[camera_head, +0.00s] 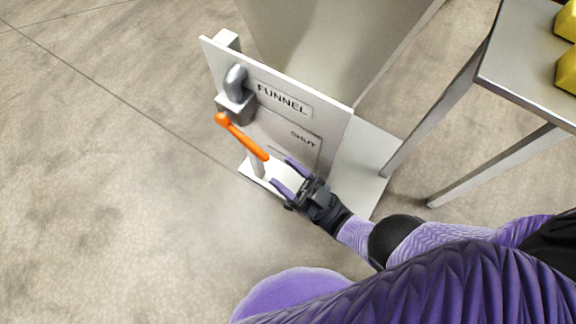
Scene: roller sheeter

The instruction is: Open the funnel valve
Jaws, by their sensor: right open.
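The funnel valve (235,90) is a grey fitting on an upright pale panel (333,121) labelled FUNNEL, with a second plate reading SHUT. Its orange lever (243,137) slants down and to the right from the valve, with a round orange knob at its upper left end. My right gripper (280,173) comes in from the lower right. Its two purple fingers are open and apart, just below and right of the lever's lower end. Nothing shows between them, and whether a finger touches the lever is not clear. My left gripper is not in view.
A grey metal table (524,75) with yellow objects (568,70) stands at the right, its legs near my right arm. A large grey body (325,40) is behind the panel. The panel stands on a pale base plate (366,165). The concrete floor at left is clear.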

